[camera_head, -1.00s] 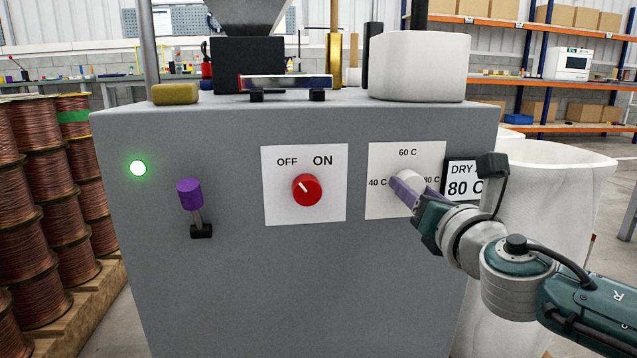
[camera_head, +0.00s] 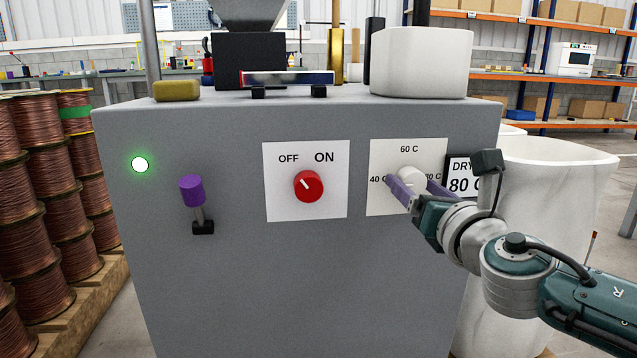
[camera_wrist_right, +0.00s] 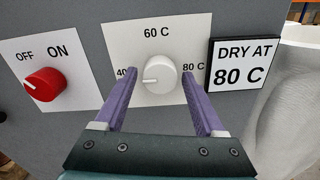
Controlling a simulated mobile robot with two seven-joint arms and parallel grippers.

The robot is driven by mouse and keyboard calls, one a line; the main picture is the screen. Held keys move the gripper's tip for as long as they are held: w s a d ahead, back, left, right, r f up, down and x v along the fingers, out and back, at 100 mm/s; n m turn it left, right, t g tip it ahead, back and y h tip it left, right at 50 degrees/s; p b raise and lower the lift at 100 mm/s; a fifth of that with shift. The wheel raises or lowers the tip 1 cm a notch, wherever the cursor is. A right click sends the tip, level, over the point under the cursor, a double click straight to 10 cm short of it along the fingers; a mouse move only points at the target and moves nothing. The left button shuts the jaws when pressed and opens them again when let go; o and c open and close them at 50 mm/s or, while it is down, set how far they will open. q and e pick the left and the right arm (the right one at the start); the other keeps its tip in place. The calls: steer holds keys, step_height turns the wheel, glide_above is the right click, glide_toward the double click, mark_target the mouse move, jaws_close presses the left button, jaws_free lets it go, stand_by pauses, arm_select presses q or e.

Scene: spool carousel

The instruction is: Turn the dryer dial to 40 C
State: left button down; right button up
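The dryer dial (camera_head: 410,176) is a white round knob on a white plate marked 40 C, 60 C and 80 C. In the right wrist view the dial (camera_wrist_right: 160,73) has a mark on its left side, pointing toward the 40 C label. My right gripper (camera_head: 411,183) is open in front of the plate. Its two purple fingers stand on either side of the knob, with visible gaps in the right wrist view (camera_wrist_right: 159,76). The fingers partly cover the 40 C and 80 C labels. My left gripper is out of view.
A sign (camera_head: 462,178) right of the plate reads "DRY AT 80 C". A red OFF/ON knob (camera_head: 308,187) and a purple-handled lever (camera_head: 192,191) sit to the left on the grey cabinet (camera_head: 280,290). A white bin (camera_head: 545,190) stands at the right.

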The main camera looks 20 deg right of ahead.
steer(key=shift+o, duration=0.5)
steer(key=shift+s, duration=0.3)
steer(key=p+v, duration=0.3)
steer(key=v, duration=0.6)
steer(key=shift+a, duration=0.15)
steer(key=shift+s, duration=0.1)
